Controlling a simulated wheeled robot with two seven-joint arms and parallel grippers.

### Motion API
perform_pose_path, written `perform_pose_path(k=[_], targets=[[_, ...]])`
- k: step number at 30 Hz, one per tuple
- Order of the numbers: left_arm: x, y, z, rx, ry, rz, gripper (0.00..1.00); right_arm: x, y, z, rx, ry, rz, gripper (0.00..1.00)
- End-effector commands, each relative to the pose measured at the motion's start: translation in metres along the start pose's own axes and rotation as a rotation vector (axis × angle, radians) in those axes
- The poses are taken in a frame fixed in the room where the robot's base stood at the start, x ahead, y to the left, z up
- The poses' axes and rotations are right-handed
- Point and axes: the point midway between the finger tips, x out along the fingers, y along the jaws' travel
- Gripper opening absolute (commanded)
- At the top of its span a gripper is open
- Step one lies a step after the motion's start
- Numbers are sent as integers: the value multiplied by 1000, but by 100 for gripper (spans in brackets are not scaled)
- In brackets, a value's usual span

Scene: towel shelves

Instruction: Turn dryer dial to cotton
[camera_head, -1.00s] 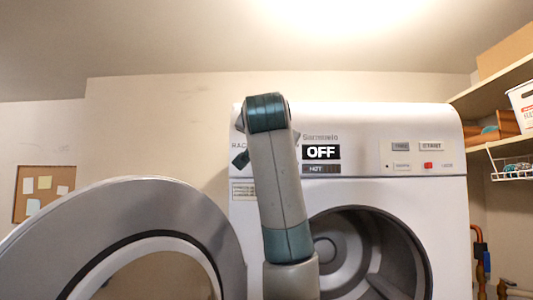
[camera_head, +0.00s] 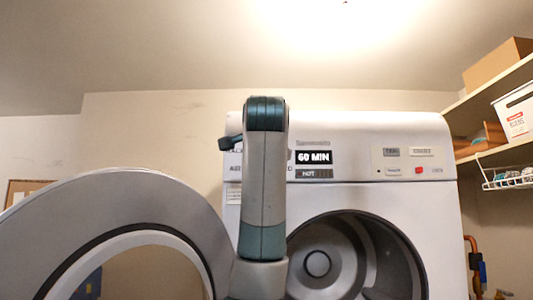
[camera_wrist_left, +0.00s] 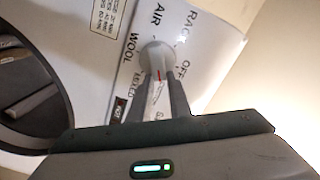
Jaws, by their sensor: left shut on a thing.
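The dryer (camera_head: 425,195) fills the middle right of the head view, and its display (camera_head: 314,157) reads "60 MIN". In the left wrist view, the dryer dial (camera_wrist_left: 155,54) is a pale round knob with a narrow grip and a red mark. Around it I read RACK, AIR, WOOL and OFF; a lower label is partly covered, and I cannot read a cotton label. My left gripper (camera_wrist_left: 160,88) is shut on the dial's grip, one dark finger on each side. In the head view my left arm hides the dial. My right gripper is not in view.
The round dryer door (camera_head: 150,195) stands open at the left, close to my arm. The open drum (camera_head: 320,262) is below the panel. A red button (camera_head: 419,170) is on the panel's right. Shelves (camera_head: 497,152) with a cardboard box (camera_head: 495,65) and a white bin (camera_head: 517,112) line the right wall.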

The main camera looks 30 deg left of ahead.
Motion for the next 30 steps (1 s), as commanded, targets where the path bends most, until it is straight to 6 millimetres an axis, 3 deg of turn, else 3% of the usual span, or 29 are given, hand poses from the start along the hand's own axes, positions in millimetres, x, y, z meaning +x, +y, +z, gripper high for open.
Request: perform_pose_path(k=[8,9,11,23,30], targets=[[0,0,0,0,0,1,0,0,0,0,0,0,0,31],[0,0,0,0,0,1,22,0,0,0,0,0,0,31],[0,0,0,0,0,1,36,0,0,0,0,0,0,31],[-2,1,0,-1,0,0,36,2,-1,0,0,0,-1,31],[-22,2,1,-1,2,-2,36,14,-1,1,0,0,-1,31]])
